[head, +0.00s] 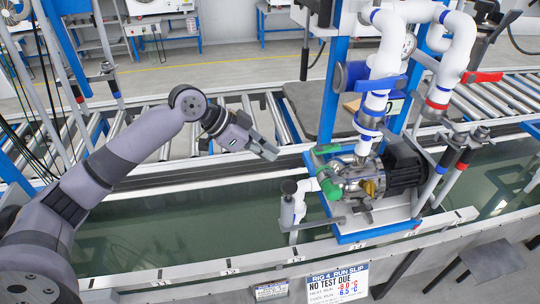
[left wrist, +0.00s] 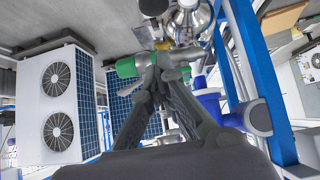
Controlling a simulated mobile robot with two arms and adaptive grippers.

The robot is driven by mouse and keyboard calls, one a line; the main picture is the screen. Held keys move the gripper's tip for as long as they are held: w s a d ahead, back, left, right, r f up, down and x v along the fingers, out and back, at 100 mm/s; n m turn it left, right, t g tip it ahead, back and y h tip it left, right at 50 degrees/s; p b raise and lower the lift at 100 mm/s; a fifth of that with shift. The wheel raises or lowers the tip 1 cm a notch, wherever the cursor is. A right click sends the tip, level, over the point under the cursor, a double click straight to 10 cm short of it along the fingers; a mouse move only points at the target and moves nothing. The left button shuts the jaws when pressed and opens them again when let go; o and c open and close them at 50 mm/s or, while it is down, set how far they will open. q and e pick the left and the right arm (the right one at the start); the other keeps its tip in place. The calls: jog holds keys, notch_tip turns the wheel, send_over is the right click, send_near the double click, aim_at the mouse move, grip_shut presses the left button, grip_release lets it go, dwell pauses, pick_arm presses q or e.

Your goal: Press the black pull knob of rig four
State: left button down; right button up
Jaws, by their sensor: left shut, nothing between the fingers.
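Rig four is marked by a slip reading "RIG 4 RUN SLIP" (head: 338,286) on the front rail. Its pump (head: 358,180) has a steel head, green fittings and a black motor (head: 404,166), on a blue-framed stand over the trough. I cannot pick out the black pull knob with certainty. A black cap (head: 288,187) tops a short pipe left of the pump. My left gripper (head: 272,153) is shut and empty, in the air left of the pump. In the left wrist view its fingertips (left wrist: 151,62) meet, with a green fitting (left wrist: 126,68) beyond. My right gripper is not in view.
White pipes (head: 388,55) with blue and red bands and blue posts (head: 340,55) rise above the pump. A roller conveyor (head: 235,110) runs behind the trough (head: 180,225). A dark stool (head: 490,260) stands in front at right.

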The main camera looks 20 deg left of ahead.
aim_at(286, 187)
pick_arm(q)
jog(key=p+x, duration=0.2)
jog(key=x, duration=0.3)
jog(key=shift+w+d, duration=0.1)
jog(key=shift+d, duration=0.25)
jog(key=f, duration=0.1)
jog(key=f+p, duration=0.1)
jog(key=w+d+f, duration=0.1)
jog(key=f, duration=0.1)
jog(key=shift+p, duration=0.3)
jog(key=shift+s+f, duration=0.1)
jog(key=shift+f, duration=1.15)
notch_tip(286, 187, down, 4)
jog(key=b, duration=0.3)
jog(key=shift+r, duration=0.1)
jog(key=shift+s, duration=0.1)
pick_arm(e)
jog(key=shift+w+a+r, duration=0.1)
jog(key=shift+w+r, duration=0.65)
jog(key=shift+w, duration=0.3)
pick_arm(q)
jog(key=shift+r, duration=0.1)
